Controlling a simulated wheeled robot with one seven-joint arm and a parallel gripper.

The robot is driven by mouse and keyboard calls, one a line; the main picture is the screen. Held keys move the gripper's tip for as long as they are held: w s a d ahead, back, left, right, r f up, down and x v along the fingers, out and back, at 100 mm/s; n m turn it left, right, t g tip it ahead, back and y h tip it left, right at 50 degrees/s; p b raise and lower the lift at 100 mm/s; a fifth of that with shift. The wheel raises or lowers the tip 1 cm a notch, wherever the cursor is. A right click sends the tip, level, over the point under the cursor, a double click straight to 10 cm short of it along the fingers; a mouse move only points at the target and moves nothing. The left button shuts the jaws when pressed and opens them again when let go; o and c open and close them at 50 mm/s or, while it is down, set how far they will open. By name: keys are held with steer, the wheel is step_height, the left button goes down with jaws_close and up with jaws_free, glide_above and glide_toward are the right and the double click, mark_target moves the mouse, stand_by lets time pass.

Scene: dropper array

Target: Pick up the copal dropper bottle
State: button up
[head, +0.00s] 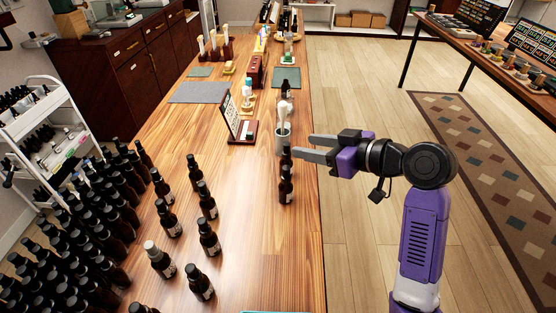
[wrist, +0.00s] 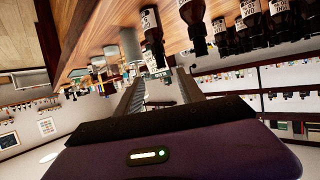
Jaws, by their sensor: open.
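Several dark brown dropper bottles with black caps and pale labels stand on the wooden table; I cannot read which is copal. In the head view, two bottles stand at the table's right edge, a nearer one (head: 286,186) and one just behind it (head: 286,158). My gripper (head: 307,146) is open and empty, just right of these two, its fingers pointing left toward the table. In the wrist view, the open fingers (wrist: 158,82) have no bottle between them. One bottle (wrist: 153,35) appears above the fingers there, and another (wrist: 193,25) to its right.
A grey cup (head: 282,140) with a pale tool stands behind the two edge bottles, and a framed sign (head: 232,118) is left of it. Loose bottles (head: 208,238) and a dense bottle group (head: 90,220) fill the left.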

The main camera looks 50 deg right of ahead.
mark_target(287, 147)
steer(key=shift+s+a+f+p+x, duration=0.1)
steer(key=shift+f+p+x, duration=0.1)
steer(key=shift+x, duration=1.1)
steer(key=shift+s+a+f+p+x, duration=0.1)
steer(key=shift+f+p+x, duration=0.05)
steer(key=shift+x, duration=1.15)
steer(key=shift+f+p+x, duration=0.2)
steer(key=shift+x, duration=1.1)
jaws_close()
